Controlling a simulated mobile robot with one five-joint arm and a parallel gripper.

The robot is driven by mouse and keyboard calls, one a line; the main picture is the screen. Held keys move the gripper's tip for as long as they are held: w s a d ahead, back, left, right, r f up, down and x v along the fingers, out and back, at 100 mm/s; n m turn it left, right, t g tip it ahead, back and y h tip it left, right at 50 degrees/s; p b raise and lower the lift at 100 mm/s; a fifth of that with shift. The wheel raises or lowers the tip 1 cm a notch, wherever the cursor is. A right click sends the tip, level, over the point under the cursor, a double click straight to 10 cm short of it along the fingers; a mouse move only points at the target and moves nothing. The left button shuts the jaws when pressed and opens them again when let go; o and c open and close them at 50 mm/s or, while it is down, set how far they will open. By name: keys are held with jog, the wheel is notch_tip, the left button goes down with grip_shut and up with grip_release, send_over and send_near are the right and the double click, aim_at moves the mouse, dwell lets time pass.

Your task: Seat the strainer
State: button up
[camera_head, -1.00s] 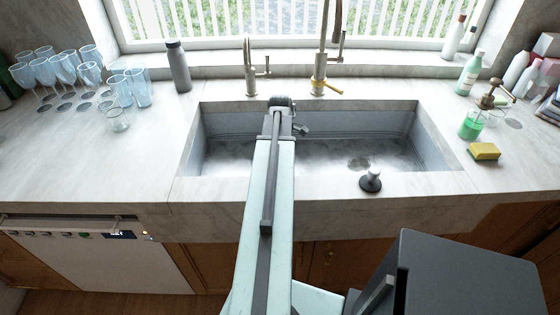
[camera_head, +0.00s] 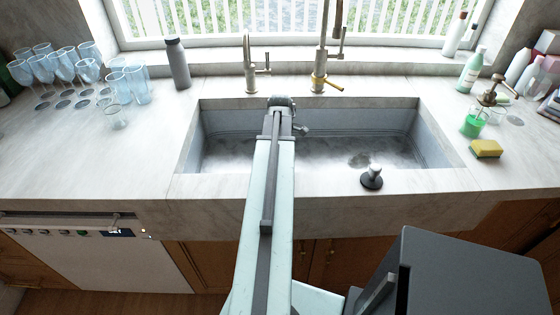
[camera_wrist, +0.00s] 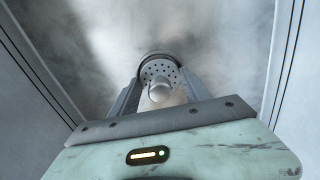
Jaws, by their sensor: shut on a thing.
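In the wrist view, the strainer (camera_wrist: 158,72) is a round metal disc with small holes and a pale knob. My gripper (camera_wrist: 160,93) is shut on its knob, with one finger on each side. A dark rim curves around the disc's far edge; I cannot tell whether it is the drain or the strainer's own edge. The sink floor (camera_wrist: 212,60) lies below and around it. In the head view, my arm reaches over the front edge into the sink (camera_head: 425,140); the gripper's fingertips and the strainer are hidden there.
A dark stopper with a knob (camera_head: 372,178) stands on the sink's front ledge, right of my arm. A yellow sponge (camera_head: 486,149) and green soap bottle (camera_head: 472,126) are at right. Glasses (camera_head: 88,72) and a grey bottle (camera_head: 177,64) stand at left. A faucet (camera_head: 320,70) stands behind the sink.

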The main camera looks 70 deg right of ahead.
jog(key=shift+f, duration=0.3)
jog(key=o, duration=1.4)
jog(key=shift+o, duration=0.2)
jog(key=shift+r, duration=0.2)
notch_tip(320, 180, up, 8)
jog(key=p, duration=0.7)
jog(key=shift+f+p, duration=0.1)
jog(key=shift+p, duration=0.3)
jog(key=shift+f, duration=0.15)
